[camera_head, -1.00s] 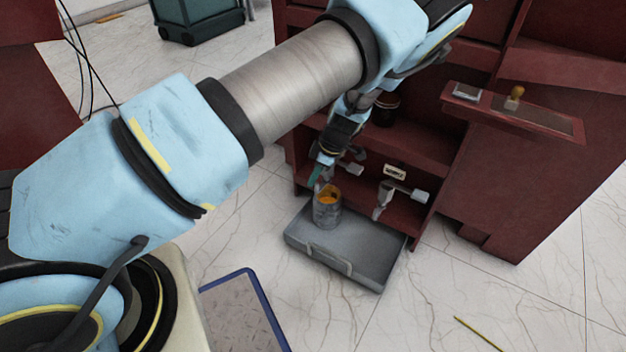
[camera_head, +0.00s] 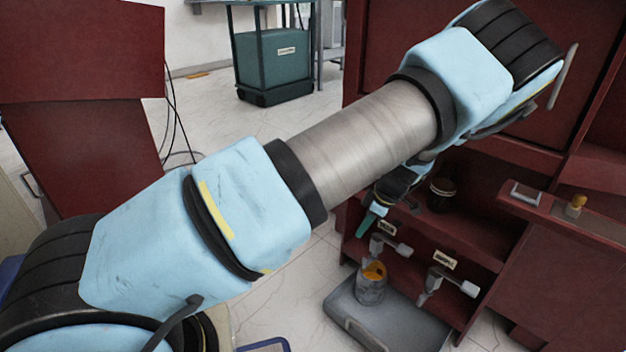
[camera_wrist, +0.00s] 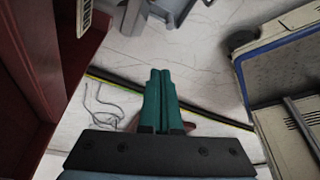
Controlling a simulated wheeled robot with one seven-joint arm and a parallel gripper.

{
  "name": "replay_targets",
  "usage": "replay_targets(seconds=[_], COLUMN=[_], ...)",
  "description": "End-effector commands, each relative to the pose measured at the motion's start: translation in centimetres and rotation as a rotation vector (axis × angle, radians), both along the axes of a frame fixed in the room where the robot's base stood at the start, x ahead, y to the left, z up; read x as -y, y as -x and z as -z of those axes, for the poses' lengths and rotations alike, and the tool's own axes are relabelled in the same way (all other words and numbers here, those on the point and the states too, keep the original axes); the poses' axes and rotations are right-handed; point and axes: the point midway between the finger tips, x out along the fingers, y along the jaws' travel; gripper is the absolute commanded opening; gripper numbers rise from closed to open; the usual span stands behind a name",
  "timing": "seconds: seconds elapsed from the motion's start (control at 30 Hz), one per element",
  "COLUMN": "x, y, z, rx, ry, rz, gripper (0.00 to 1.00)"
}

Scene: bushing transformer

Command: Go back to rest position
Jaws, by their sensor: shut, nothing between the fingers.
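My gripper (camera_head: 369,221) shows in the head view as a small green tip below my blue and grey arm, in front of the red cabinet (camera_head: 470,225). In the wrist view, the green fingers of my gripper (camera_wrist: 159,78) lie side by side, closed, with nothing between them. They point over the pale marbled floor and touch nothing that I can see. In the head view the gripper is above and slightly left of a grey can with orange contents (camera_head: 371,290), apart from it.
The can stands in a grey tray (camera_head: 400,325) on the floor. Two valve taps, the right one (camera_head: 440,283) labelled, are on the cabinet. A dark jar (camera_head: 441,195) is on its shelf. A green bin (camera_head: 272,60) stands behind. Red cabinet wall (camera_wrist: 45,60) borders the wrist view's left.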

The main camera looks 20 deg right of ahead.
Motion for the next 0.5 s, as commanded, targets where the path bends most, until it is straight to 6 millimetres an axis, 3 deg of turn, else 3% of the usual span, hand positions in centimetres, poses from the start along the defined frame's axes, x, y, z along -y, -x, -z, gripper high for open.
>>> replay_targets(seconds=[0.13,0.23,0.5], x=[-0.7,-2.9,-13.7], y=[-0.5,-1.7,-4.7], z=[-0.5,-1.9,-8.8], rx=[-0.014,-0.056,-0.231], ry=[0.003,0.011,0.089], rz=[0.001,0.013,0.178], gripper=[0.00,0.00,0.00])
